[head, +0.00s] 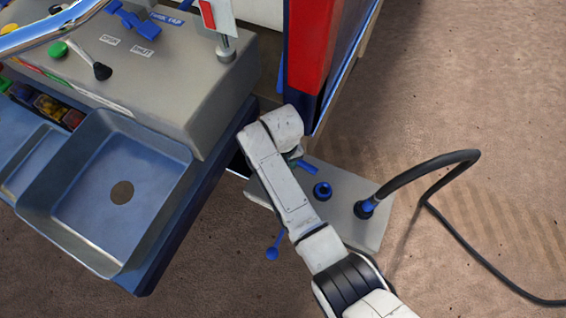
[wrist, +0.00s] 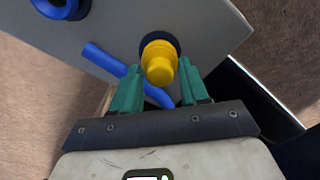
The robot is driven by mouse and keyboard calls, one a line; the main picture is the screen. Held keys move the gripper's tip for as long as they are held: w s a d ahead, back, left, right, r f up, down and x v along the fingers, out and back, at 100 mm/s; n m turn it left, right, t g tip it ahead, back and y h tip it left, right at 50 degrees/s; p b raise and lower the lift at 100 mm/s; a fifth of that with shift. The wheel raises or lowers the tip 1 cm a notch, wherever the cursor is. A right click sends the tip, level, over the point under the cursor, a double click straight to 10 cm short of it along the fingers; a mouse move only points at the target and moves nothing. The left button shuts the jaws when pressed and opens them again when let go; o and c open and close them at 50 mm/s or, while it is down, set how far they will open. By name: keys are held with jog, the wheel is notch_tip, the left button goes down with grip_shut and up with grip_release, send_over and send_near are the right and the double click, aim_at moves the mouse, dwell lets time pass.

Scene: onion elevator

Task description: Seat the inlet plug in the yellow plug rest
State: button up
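A yellow, stepped, plug-shaped piece (wrist: 158,60) stands in a dark round collar on a grey panel (wrist: 205,22) in the wrist view. I cannot tell for certain whether it is the inlet plug or part of the yellow plug rest. My gripper (wrist: 161,72) is open, its green fingertips on either side of the yellow piece's near end, with no clear contact. In the head view my arm hides the yellow piece and most of my gripper; only a bit of green finger shows. No separate yellow rest is visible.
A blue lever (wrist: 106,60) runs behind my left finger. The panel also bears a blue ring (head: 322,191) and a black hose (head: 430,162) on a blue fitting (head: 366,208). A blue sink (head: 130,185) and a red-and-blue upright (head: 308,45) stand near my arm.

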jog(key=shift+o, duration=1.2)
jog(key=shift+r, duration=0.15)
notch_tip(320, 180, up, 10)
jog(key=shift+r, duration=0.25)
jog(key=shift+s, duration=0.1)
